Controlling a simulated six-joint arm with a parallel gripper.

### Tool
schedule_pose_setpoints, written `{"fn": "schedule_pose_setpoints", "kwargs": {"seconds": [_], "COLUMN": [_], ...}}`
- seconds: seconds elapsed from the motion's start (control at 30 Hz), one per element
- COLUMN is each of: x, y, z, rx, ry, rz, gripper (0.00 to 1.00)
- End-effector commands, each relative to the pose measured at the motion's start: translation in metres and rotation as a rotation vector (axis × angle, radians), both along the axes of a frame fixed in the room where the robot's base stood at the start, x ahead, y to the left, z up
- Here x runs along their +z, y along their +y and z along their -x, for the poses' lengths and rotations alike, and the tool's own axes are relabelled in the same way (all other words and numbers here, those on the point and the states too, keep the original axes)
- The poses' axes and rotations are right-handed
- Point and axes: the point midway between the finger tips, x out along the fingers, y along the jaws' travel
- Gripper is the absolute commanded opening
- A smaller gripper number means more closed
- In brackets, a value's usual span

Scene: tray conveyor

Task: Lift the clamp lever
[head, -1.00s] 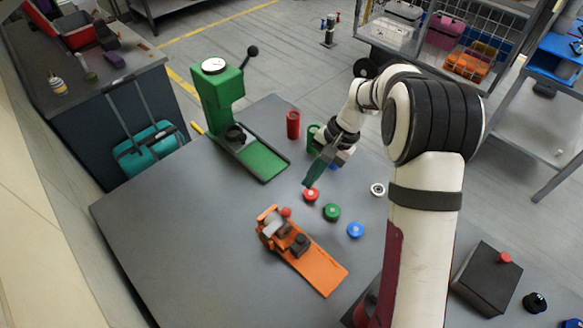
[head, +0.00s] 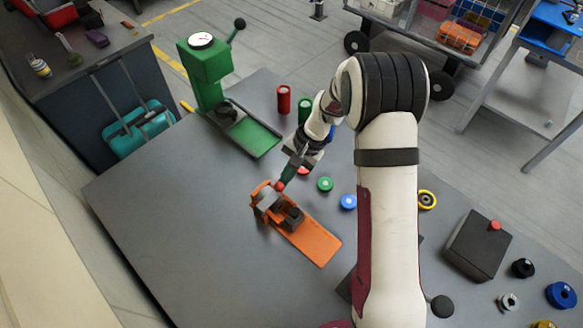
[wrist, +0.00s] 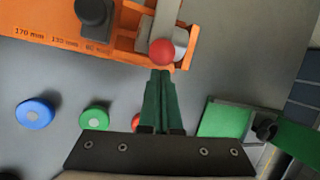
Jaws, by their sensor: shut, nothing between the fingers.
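The orange clamp fixture (head: 318,243) lies on the grey table, with a dark block (head: 292,217) on its bed. Its clamp lever is a grey bar (wrist: 168,14) ending in a red ball knob (wrist: 162,52); the knob also shows in the head view (head: 279,187). My gripper (head: 284,178) has its green fingers together and empty, with the tips right at the knob. In the wrist view the fingertips (wrist: 161,74) sit just below the knob in the picture; I cannot tell whether they touch it.
A green press (head: 208,75) with a green bed stands at the back left. Red (head: 283,100) and green (head: 305,108) cylinders stand behind my gripper. Green (head: 325,184) and blue (head: 348,202) caps lie right of the clamp. The table's left side is clear.

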Motion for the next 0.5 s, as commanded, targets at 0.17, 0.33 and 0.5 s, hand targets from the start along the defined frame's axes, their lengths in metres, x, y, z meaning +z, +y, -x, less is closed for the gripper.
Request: {"fn": "schedule_pose_setpoints", "kwargs": {"seconds": [0.17,0.33,0.5], "x": [0.0137,0.0156,0.0155], "y": [0.0019,0.0023,0.0022], "z": [0.0092,0.0112,0.0111], "rx": [0.001,0.001,0.001], "ry": [0.000,0.001,0.001], "rz": [0.000,0.000,0.000], "gripper": [0.00,0.00,0.00]}}
